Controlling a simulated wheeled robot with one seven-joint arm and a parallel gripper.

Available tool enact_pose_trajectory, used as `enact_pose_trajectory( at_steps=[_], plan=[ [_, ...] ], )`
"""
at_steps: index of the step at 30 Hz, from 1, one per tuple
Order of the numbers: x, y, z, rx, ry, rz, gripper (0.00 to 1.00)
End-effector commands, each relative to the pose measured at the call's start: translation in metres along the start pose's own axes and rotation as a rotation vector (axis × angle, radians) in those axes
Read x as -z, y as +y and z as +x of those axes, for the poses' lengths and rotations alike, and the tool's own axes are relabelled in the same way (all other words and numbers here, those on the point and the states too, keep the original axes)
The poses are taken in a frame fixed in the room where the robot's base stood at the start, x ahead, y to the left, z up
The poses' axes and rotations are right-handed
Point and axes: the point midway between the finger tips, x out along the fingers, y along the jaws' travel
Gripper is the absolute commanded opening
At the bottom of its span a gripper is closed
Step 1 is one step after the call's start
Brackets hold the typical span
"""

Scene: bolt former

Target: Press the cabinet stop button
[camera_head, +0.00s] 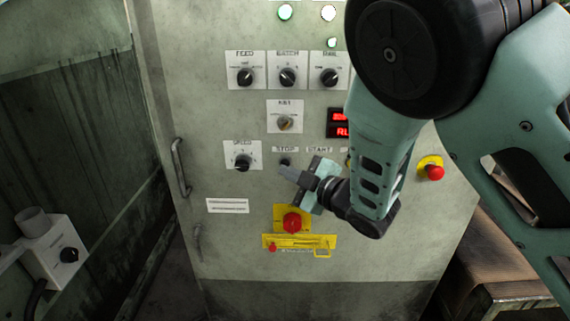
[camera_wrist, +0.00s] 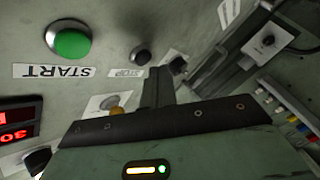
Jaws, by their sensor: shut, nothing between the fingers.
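The stop button is a small dark round button on the cabinet front. In the head view the stop button (camera_head: 285,161) sits just under the STOP label (camera_head: 285,149). In the wrist view the stop button (camera_wrist: 140,55) is beside its upside-down STOP label, up and left of the fingertips. My gripper (camera_head: 283,170) is shut and empty, its fingertips just below the button in the head view. My gripper (camera_wrist: 160,72) also shows from behind in the wrist view. I cannot tell whether the tips touch the panel; they do not cover the button.
A green START button (camera_wrist: 72,43) is close by. A speed knob (camera_head: 243,161) is left of the stop button. Below are a red switch (camera_head: 292,222) on yellow and a yellow hasp (camera_head: 322,252). A red emergency button (camera_head: 434,172) is at right. A door handle (camera_head: 180,167) sticks out at left.

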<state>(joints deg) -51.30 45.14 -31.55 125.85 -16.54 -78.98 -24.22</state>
Motion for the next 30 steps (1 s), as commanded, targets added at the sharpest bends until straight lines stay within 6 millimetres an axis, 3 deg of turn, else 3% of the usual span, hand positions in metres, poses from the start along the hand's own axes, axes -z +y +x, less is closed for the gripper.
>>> enact_pose_trajectory(
  at_steps=[30],
  plan=[
    [-0.0041, 0.0045, 0.006, 0.0, 0.0, 0.0, 0.0]
  ],
)
